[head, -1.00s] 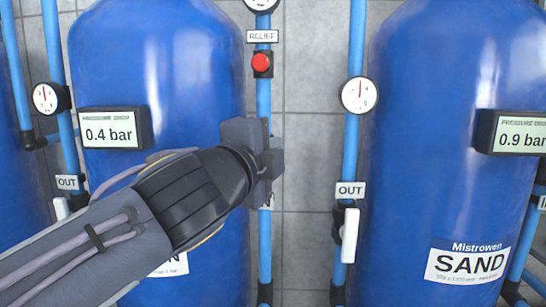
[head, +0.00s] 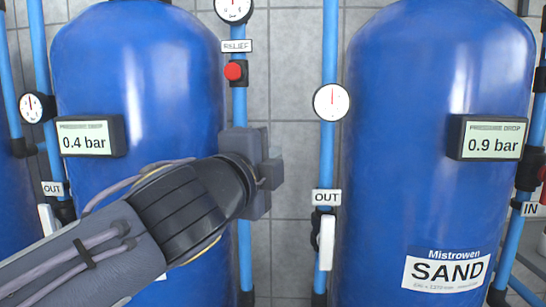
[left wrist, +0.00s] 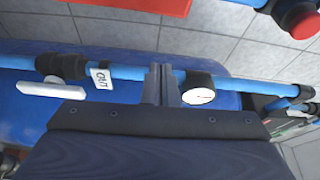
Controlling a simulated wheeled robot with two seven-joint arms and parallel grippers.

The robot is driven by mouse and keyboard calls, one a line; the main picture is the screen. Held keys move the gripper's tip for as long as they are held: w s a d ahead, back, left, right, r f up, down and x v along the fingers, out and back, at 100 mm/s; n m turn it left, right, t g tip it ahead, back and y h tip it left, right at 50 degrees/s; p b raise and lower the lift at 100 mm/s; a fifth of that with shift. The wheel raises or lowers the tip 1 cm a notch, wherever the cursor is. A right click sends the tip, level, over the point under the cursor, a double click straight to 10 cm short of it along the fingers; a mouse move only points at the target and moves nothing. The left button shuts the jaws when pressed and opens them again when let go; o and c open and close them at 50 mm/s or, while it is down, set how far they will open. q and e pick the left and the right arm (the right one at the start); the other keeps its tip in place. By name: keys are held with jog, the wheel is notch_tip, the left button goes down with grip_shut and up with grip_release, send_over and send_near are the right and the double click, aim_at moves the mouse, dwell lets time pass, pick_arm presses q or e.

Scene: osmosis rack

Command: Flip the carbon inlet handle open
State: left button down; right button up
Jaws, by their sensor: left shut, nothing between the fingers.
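The carbon inlet handle is not visible in the head view. My left gripper (head: 268,172) and forearm cover part of the pipe (head: 244,245) right of the left blue tank (head: 140,60), which has a 0.4 bar display (head: 88,138). The gripper is shut and empty, pointing right, in front of this pipe and the grey wall gap. In the left wrist view its closed fingers (left wrist: 162,85) appear in front of a blue pipe, between an OUT label (left wrist: 101,78) and a white gauge (left wrist: 198,96). My right gripper is not in view.
The SAND tank (head: 430,80) stands at right, with a white upright handle (head: 327,243) below the OUT label (head: 326,197) on its left pipe. A red relief button (head: 234,71) sits above my gripper. Tiled wall (head: 290,100) shows between the tanks.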

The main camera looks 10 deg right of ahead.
pick_arm(q)
jog(key=v, duration=0.9)
jog(key=shift+a, duration=0.45)
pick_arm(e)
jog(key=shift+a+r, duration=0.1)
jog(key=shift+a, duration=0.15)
pick_arm(q)
jog(key=shift+w+r, duration=0.1)
jog(key=shift+w, duration=0.1)
jog(key=w+a+f+n+g+y, duration=0.1)
jog(key=a+f+n+g+y, duration=0.4)
jog(key=a+f+n, duration=1.15)
jog(key=s+a+f+n+g+y, duration=0.15)
jog(key=s+a+f+n, duration=0.3)
jog(key=s+f, duration=0.55)
jog(key=s+a+f+n+g, duration=0.35)
jog(key=s+f+n, duration=0.25)
jog(key=f, duration=0.8)
notch_tip(320, 180, up, 24)
jog(key=a+p, duration=0.1)
jog(key=p, duration=2.3)
jog(key=shift+w+m+t, duration=0.25)
jog(key=shift+m+t, duration=0.05)
jog(key=shift+m, duration=0.1)
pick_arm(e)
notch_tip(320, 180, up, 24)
